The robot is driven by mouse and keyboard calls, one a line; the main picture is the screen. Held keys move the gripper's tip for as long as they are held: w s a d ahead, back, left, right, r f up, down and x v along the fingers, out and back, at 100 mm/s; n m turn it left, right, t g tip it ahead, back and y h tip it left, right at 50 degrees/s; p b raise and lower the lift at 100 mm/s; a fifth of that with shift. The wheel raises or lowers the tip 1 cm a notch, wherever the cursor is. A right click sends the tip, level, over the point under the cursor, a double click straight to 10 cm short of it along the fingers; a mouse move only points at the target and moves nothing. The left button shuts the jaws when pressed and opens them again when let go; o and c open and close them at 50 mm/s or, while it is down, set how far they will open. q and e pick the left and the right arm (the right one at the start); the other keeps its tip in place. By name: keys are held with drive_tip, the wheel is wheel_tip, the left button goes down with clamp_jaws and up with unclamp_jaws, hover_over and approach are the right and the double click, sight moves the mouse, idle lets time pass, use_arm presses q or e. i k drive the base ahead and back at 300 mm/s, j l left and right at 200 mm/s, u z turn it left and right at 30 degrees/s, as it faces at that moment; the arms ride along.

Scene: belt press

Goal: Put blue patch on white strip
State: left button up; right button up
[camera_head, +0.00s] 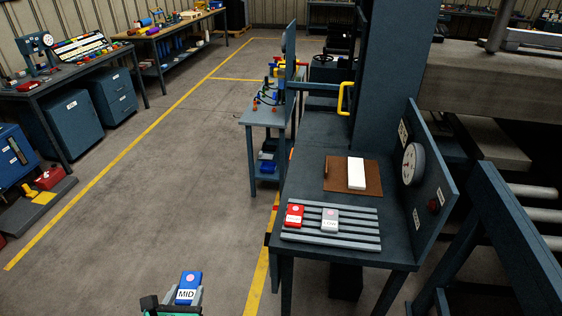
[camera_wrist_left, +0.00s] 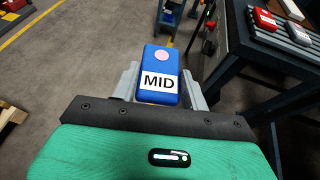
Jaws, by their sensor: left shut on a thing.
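The blue patch (camera_head: 189,285), labelled MID with a pink dot, is held in my left gripper (camera_head: 184,296) at the bottom of the head view. In the left wrist view the blue patch (camera_wrist_left: 159,75) sits between the two grey fingers of the gripper (camera_wrist_left: 158,84), which are shut on it. It is in the air over the floor, left of and apart from the press table. The white strip (camera_head: 356,173) lies on a brown board (camera_head: 338,176) on that table. My right gripper is not in view.
A slatted rack (camera_head: 330,238) at the table's front holds a red patch (camera_head: 293,216) and a grey patch (camera_head: 329,219) labelled LOW. A panel with a gauge (camera_head: 413,164) stands at the table's right. A yellow handle (camera_head: 345,98) is behind the board.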

sight(357, 170)
drive_tip(key=i+j+u, duration=0.1)
drive_tip(key=u, duration=0.35)
drive_tip(key=i+j+u, duration=0.2)
drive_tip(key=u, duration=0.2)
drive_tip(key=i+j+u, duration=0.15)
drive_tip(key=u, duration=0.3)
drive_tip(key=i+j, duration=0.1)
drive_tip(key=i, duration=0.2)
drive_tip(key=i+j+z, duration=0.15)
drive_tip(key=i, duration=0.2)
drive_tip(key=i+z, duration=0.15)
drive_tip(key=z, duration=0.35)
drive_tip(key=i+j+z, duration=0.1)
drive_tip(key=z, duration=0.35)
drive_tip(key=i+j+z, duration=0.15)
drive_tip(key=z, duration=0.35)
drive_tip(key=i+j+z, duration=0.1)
drive_tip(key=z, duration=0.3)
drive_tip(key=i+j+z, duration=0.1)
drive_tip(key=z, duration=0.3)
drive_tip(key=j+z, duration=0.1)
drive_tip(key=z, duration=0.3)
drive_tip(key=i+j+z, duration=0.1)
drive_tip(key=z, duration=0.3)
drive_tip(key=k+j, duration=0.05)
drive_tip(key=j, duration=0.05)
